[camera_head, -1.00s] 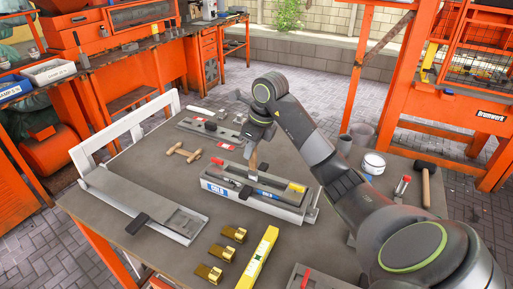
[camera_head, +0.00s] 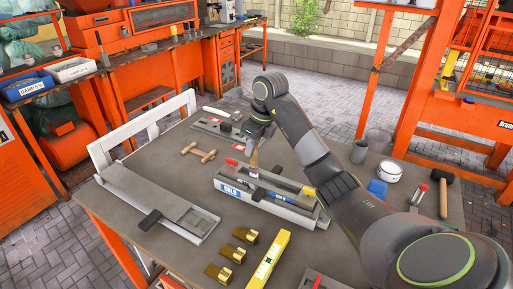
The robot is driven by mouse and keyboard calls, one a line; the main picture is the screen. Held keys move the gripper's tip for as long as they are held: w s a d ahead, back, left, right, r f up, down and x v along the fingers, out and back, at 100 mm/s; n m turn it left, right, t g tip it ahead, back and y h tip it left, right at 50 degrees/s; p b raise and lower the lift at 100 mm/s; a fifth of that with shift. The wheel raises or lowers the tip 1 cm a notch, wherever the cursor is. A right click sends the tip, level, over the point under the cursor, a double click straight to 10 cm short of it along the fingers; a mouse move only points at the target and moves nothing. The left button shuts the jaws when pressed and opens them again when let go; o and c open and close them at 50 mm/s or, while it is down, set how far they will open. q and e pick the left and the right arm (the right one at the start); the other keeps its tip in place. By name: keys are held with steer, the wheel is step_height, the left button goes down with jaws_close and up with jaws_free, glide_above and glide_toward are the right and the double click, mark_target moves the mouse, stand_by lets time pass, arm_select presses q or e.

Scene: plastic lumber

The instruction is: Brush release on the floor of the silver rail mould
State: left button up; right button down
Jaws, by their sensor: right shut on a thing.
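My right gripper (camera_head: 257,140) is shut on a brush (camera_head: 253,159) with a wooden handle, held over the back part of a grey, blue-labelled tray (camera_head: 229,190) at the table's middle. The brush's lower end is too small to make out, so I cannot tell whether it touches anything. A long silver mould (camera_head: 140,193) with a black clamp lies on the table at left. Another flat silver mould (camera_head: 212,130) with a black part lies at the back. I cannot tell for sure which is the rail mould. My left gripper is out of view.
A wooden mallet (camera_head: 198,152) lies behind the tray. Several brass pieces (camera_head: 232,252) and a yellow level (camera_head: 268,258) lie in front. A white tub (camera_head: 389,171), a blue block (camera_head: 377,188) and a hammer (camera_head: 443,192) are at right. Bare tabletop shows around the silver mould.

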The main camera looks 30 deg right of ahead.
steer(key=shift+w+a+b, duration=0.35)
steer(key=shift+w+a, duration=0.05)
steer(key=shift+w, duration=0.4)
steer(key=shift+w+a+b, duration=0.3)
steer(key=shift+w+a, duration=0.1)
steer(key=shift+w, duration=0.4)
steer(key=shift+r, duration=0.15)
steer(key=shift+r+p, duration=0.5)
steer(key=shift+p, duration=0.05)
steer(key=shift+s+d+p, duration=0.4)
steer(key=shift+s+p, duration=0.05)
steer(key=shift+s, duration=0.25)
steer(key=shift+s+d+p, duration=0.35)
steer(key=shift+s+p, duration=0.1)
steer(key=shift+s, duration=0.25)
steer(key=s+d+p, duration=0.1)
steer(key=s+d, duration=0.5)
steer(key=s, duration=0.6)
steer(key=shift+d, duration=0.15)
